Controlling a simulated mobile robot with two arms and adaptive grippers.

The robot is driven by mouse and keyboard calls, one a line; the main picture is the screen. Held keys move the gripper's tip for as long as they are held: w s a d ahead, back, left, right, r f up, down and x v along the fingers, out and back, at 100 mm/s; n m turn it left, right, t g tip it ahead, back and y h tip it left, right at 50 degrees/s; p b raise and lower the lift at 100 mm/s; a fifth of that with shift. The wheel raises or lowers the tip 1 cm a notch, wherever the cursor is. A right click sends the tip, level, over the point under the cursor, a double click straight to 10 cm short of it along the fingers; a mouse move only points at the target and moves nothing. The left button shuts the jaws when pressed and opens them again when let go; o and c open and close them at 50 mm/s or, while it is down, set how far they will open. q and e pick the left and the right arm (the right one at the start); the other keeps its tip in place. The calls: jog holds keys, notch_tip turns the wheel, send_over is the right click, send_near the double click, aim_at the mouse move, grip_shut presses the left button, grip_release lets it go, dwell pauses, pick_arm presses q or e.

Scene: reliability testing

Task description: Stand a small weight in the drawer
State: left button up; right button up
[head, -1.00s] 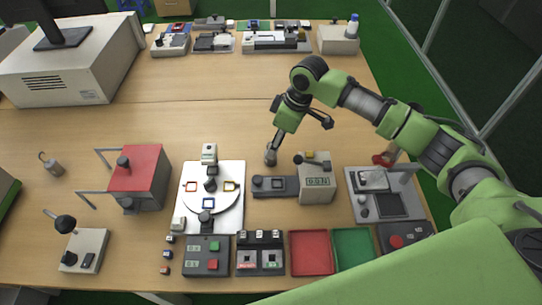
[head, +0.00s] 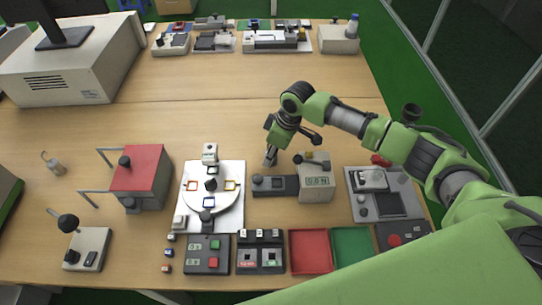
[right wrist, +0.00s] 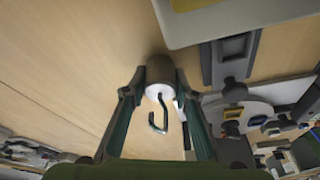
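A small weight (right wrist: 160,92) with a pale round top and a dark hook lies between the fingertips of my right gripper (right wrist: 162,80) in the right wrist view. The fingers flank it closely; I cannot tell whether they press on it. In the head view my right gripper (head: 269,158) points down close to the table, left of the grey scale, and mostly hides the weight. Another hooked weight (head: 54,167) stands at the far left. A grey box with a red top (head: 139,167) and dark knobs may hold the drawer; no open drawer shows clearly. My left gripper is out of view.
The grey scale (head: 316,184) stands close right of my right gripper. A white plate with a round dial (head: 235,203) lies to the left. Red (head: 310,252) and green (head: 352,250) trays lie at the front. The table's middle behind the gripper is clear.

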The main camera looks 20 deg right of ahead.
grip_shut()
jog(key=shift+r, duration=0.1)
jog(key=shift+w+r, duration=0.1)
jog(key=shift+r, duration=0.05)
